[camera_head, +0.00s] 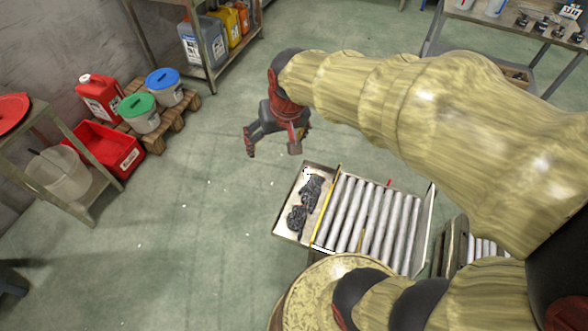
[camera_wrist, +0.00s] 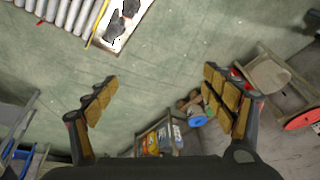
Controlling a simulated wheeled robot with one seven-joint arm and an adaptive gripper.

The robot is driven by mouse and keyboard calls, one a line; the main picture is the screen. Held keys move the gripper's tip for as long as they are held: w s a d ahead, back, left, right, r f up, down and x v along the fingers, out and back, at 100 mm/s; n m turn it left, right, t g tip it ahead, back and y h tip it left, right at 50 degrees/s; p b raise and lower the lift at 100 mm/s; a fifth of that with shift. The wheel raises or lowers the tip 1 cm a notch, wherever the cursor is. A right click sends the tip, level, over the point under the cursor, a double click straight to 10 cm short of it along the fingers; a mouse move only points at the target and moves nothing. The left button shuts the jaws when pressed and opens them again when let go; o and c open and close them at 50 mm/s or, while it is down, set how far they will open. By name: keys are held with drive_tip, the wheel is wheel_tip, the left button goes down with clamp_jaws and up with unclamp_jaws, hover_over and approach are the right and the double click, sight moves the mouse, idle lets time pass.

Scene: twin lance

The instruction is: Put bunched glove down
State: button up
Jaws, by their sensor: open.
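Two dark, bunched gloves lie on a pale metal tray (camera_head: 284,224) at the left end of the roller conveyor. One glove (camera_head: 312,190) lies toward the back and the other glove (camera_head: 296,219) toward the front. In the wrist view both show at the top, on the tray (camera_wrist: 130,33). My gripper (camera_head: 272,150) is open and empty, above the floor, to the left of and beyond the tray. The gripper is apart from both gloves.
The roller conveyor (camera_head: 368,221) adjoins the tray. A pallet with a green-lidded bucket (camera_head: 140,113) and a blue-lidded bucket (camera_head: 164,86), a red crate (camera_head: 105,148) and a red can (camera_head: 100,97) stand at left. A shelf with jugs (camera_head: 205,42) stands behind. Open floor lies between.

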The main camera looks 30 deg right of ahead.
drive_tip(key=s+a+r+n+t, duration=0.1)
drive_tip(key=s+r, duration=0.2)
drive_tip(key=s, duration=0.3)
drive_tip(key=s+a+r+n, duration=0.1)
drive_tip(key=s+r, duration=0.2)
drive_tip(key=s, duration=0.4)
drive_tip(key=shift+s+a+n+t, duration=0.25)
drive_tip(key=shift+a+n+t, duration=0.05)
drive_tip(key=shift+t, duration=0.1)
drive_tip(key=shift+r+p, duration=0.7)
drive_tip(key=shift+r, duration=0.1)
drive_tip(key=shift+c, duration=1)
